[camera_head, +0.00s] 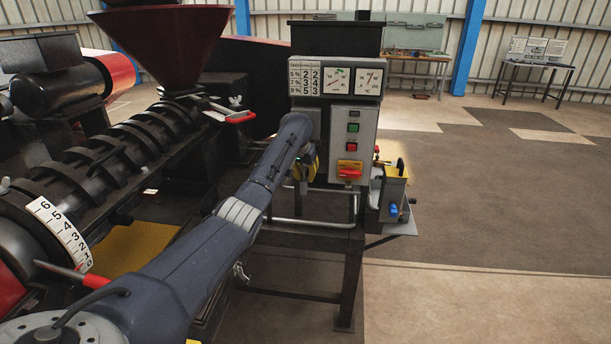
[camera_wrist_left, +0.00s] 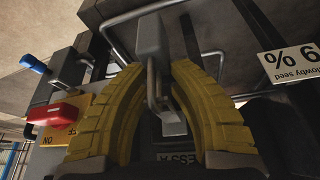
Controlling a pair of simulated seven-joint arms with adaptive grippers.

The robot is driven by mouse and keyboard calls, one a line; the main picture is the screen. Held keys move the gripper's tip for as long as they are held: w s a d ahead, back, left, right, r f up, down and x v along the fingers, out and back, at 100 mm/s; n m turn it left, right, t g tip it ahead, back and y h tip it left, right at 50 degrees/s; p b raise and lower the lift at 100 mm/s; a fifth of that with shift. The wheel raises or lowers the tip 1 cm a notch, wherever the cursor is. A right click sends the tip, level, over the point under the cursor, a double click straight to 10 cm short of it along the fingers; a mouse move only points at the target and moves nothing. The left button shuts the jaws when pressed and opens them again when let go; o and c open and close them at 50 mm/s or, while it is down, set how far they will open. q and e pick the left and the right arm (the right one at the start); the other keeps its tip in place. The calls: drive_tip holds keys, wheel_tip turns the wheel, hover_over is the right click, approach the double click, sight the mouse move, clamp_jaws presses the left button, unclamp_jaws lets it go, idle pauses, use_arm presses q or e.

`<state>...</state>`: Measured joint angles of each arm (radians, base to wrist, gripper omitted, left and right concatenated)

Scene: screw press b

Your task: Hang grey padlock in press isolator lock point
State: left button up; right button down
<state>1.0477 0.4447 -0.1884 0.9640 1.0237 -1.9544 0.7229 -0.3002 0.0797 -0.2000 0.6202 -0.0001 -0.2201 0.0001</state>
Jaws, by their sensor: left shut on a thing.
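My left gripper (camera_wrist_left: 158,72) is shut on the grey padlock (camera_wrist_left: 151,36); its yellow fingers flank it in the left wrist view. The padlock's body points away from the palm, its shackle (camera_wrist_left: 153,88) back between the fingers. The isolator's red handle on a yellow plate (camera_head: 349,169) is low on the panel, right of the gripper. The isolator (camera_wrist_left: 62,116) also shows at left in the wrist view. The lock point itself cannot be made out.
The press barrel (camera_head: 130,150) and dark red hopper (camera_head: 165,40) stand left of the panel (camera_head: 352,126). A box with a blue handle (camera_head: 393,208) stands right of it. A rail (camera_head: 310,223) runs below.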

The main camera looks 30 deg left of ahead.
use_arm(q)
drive_tip(key=o, duration=1)
